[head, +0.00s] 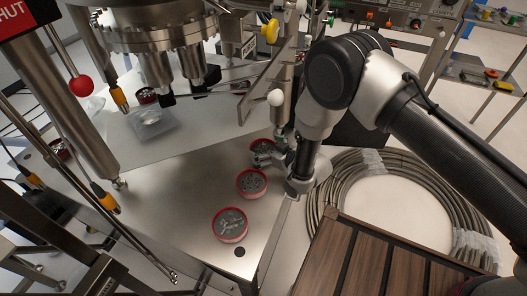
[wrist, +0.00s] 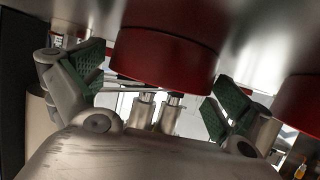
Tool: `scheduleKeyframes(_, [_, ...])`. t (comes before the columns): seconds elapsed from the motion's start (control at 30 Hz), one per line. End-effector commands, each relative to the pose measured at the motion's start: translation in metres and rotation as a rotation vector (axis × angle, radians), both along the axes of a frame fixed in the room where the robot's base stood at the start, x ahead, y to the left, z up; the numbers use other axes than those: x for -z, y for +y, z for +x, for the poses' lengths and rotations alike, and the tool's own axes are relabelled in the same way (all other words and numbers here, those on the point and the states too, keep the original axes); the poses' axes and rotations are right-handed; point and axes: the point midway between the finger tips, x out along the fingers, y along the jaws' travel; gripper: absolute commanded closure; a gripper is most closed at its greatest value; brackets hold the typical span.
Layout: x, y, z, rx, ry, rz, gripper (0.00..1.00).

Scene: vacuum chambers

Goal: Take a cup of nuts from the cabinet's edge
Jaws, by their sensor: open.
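Round red cups filled with grey metal nuts stand on the bare metal cabinet top (head: 160,185). One cup (head: 230,224) is nearest the front, another cup (head: 251,182) is behind it, and a third cup (head: 263,147) sits farther back by the right edge. My gripper (head: 272,161) reaches in from the right at that third cup and partly covers it. In the wrist view, my gripper (wrist: 157,82) is open, with green-padded fingers on either side of a red cup (wrist: 165,58). Gaps show beside the cup. Another red cup (wrist: 303,103) is at the right, outside the fingers.
A flanged steel chamber (head: 150,35) with hanging ports is above the cabinet's back. A coiled hose (head: 335,190) and a wooden slatted top (head: 370,265) are at the right.

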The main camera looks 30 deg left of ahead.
Motion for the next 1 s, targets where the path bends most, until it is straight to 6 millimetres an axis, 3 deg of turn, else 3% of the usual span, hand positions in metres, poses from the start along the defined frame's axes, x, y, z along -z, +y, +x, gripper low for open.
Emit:
scheduleKeyframes(0.13, [0.0, 0.0, 0.0, 0.0, 0.0, -0.001, 0.04])
scheduleKeyframes(0.37, [0.0, -0.001, 0.0, 0.0, 0.0, -0.001, 0.45])
scheduleKeyframes(0.73, [-0.01, 0.0, 0.0, 0.0, 0.0, 0.001, 0.45])
scheduleKeyframes(1.0, [-0.062, 0.001, 0.0, 0.0, -0.003, 0.004, 0.45])
